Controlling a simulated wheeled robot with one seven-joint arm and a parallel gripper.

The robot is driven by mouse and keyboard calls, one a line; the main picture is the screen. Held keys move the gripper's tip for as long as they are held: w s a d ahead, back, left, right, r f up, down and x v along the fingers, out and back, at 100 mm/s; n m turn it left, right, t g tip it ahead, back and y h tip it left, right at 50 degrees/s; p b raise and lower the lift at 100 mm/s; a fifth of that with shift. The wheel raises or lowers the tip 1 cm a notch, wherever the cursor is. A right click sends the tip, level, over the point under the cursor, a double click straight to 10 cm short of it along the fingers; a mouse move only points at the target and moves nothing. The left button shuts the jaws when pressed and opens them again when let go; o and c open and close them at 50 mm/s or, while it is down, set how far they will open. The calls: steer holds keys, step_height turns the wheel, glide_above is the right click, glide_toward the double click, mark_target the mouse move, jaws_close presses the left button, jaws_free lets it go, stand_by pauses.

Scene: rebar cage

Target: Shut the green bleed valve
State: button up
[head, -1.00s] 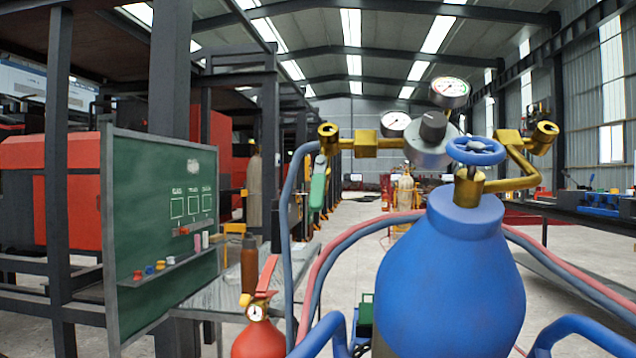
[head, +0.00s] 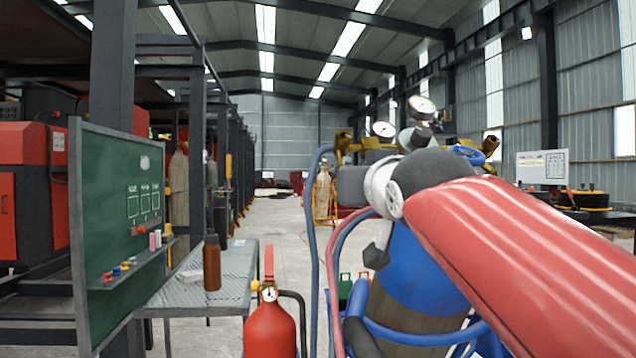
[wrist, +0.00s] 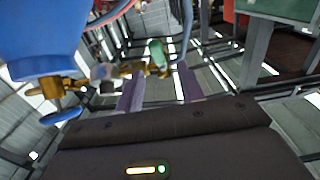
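The green bleed valve lever (wrist: 157,52) shows in the wrist view, which looks upside down. It stands roughly across the brass pipework (wrist: 128,70) near one end. My gripper (wrist: 158,84) is open, its two purple-grey fingers apart with nothing between them. The lever appears beyond the fingertips, in line with the gap; I see no contact. In the head view my red and grey arm covers the lever. The blue cylinder (head: 405,265) stands behind my arm, and its blue handwheel (wrist: 62,115) is to the left in the wrist view.
Two gauges (head: 421,107) top the brass manifold. Blue and pink hoses (head: 316,215) hang close by. A red extinguisher (head: 269,325), a metal table (head: 215,295) and a green board (head: 110,215) stand left. The aisle floor (head: 275,230) behind is mostly clear.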

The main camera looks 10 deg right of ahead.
steer(key=w+p, duration=0.1)
steer(key=w, duration=0.6)
steer(key=shift+w+d+p, duration=0.1)
steer(key=shift+w+p, duration=0.2)
steer(key=shift+w, duration=0.05)
jaws_close()
